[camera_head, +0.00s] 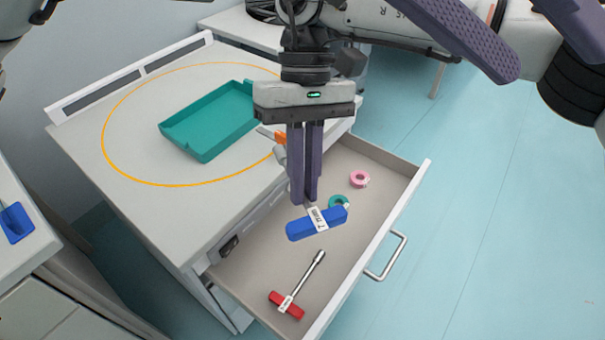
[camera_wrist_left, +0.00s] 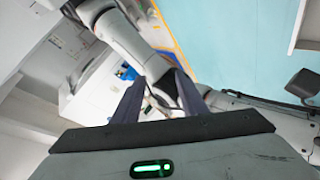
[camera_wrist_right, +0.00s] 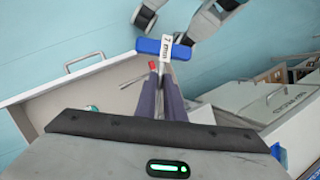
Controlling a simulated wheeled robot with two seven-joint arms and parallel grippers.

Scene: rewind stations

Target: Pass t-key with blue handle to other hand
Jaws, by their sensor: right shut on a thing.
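The T-key with the blue handle (camera_head: 300,230) is in my right gripper (camera_head: 305,200), above the open drawer. The right fingers point down and are shut on its shaft. The blue handle sits crosswise beyond the fingertips with a white label at its middle. In the right wrist view the blue handle (camera_wrist_right: 148,46) shows past the fingertips (camera_wrist_right: 160,70), and most of the shaft is hidden. My left gripper (camera_wrist_left: 160,80) is open and empty in the left wrist view. Its two purple fingers stand apart at the upper right of the head view, away from the key.
The open drawer (camera_head: 368,268) holds a red-handled T-key (camera_head: 287,305), a pink ring (camera_head: 360,179) and a teal ring (camera_head: 338,202). A teal tray (camera_head: 205,152) stands on the cabinet top inside an orange outline. Blue floor is clear on the right.

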